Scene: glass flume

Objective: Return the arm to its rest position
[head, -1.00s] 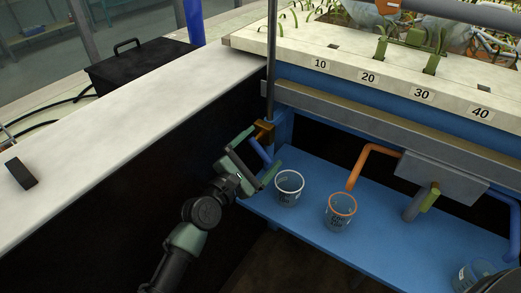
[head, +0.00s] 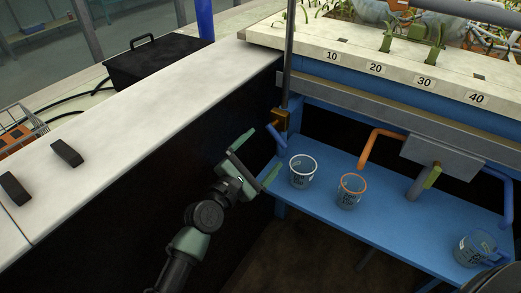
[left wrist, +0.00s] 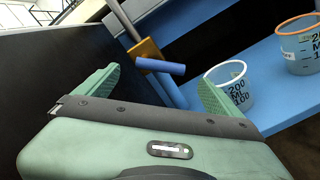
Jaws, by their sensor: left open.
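My left gripper (head: 257,158) is open and empty, held in front of the dark side of the white-topped bench, left of the blue shelf. In the left wrist view its two green fingers (left wrist: 157,90) are spread wide with nothing between them. A clear cup with a white rim (head: 303,172) stands on the shelf just right of the gripper, apart from it; it also shows in the left wrist view (left wrist: 234,88). The brass-coloured valve block with its blue spout (left wrist: 160,67) lies beyond the fingers. My right gripper is not in view.
The blue shelf (head: 390,228) also holds an orange-rimmed cup (head: 351,192) under an orange pipe (head: 381,140) and a blue-marked cup (head: 473,248) at the right. A vertical rod (head: 289,60) rises at the bench corner. The white bench top (head: 150,120) is mostly clear.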

